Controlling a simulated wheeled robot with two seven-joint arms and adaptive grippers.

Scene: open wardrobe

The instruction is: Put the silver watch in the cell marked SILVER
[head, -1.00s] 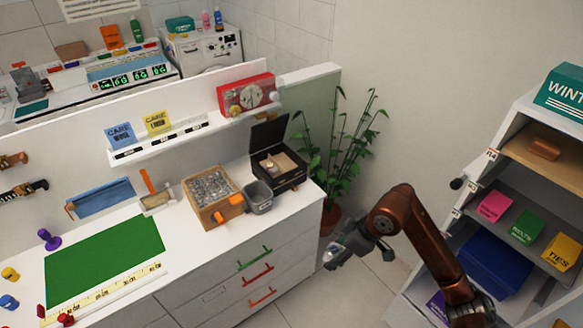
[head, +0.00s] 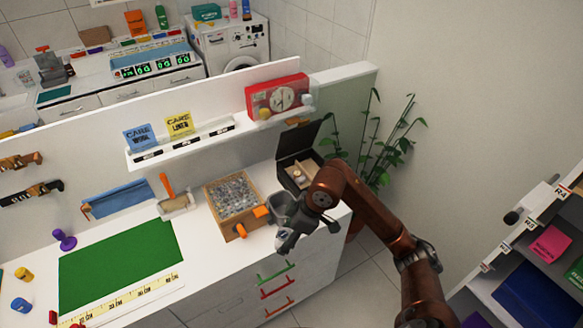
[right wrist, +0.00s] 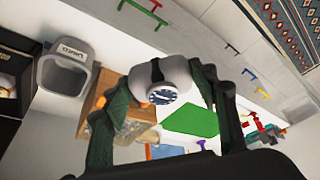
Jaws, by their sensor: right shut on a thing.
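My right gripper (head: 288,238) is over the counter's right end, in front of the grey bin. In the right wrist view its dark fingers are shut on a watch (right wrist: 163,94). The watch has a round dark dial with a pale rim and a black band around a pale grey cushion. In the head view the gripper mostly hides it. The black box (head: 297,150) stands open behind the gripper, with compartments and a small pale thing inside. The right wrist view shows part of the box (right wrist: 10,88) at the left edge. No SILVER marking is readable. My left gripper is out of view.
The grey bin (head: 278,200) stands between the black box and a wooden box of clear beads (head: 233,193). A red-framed clock (head: 277,97) sits on the ledge above. A green mat (head: 118,262) lies left. A plant (head: 385,150) and shelves (head: 535,265) are at right.

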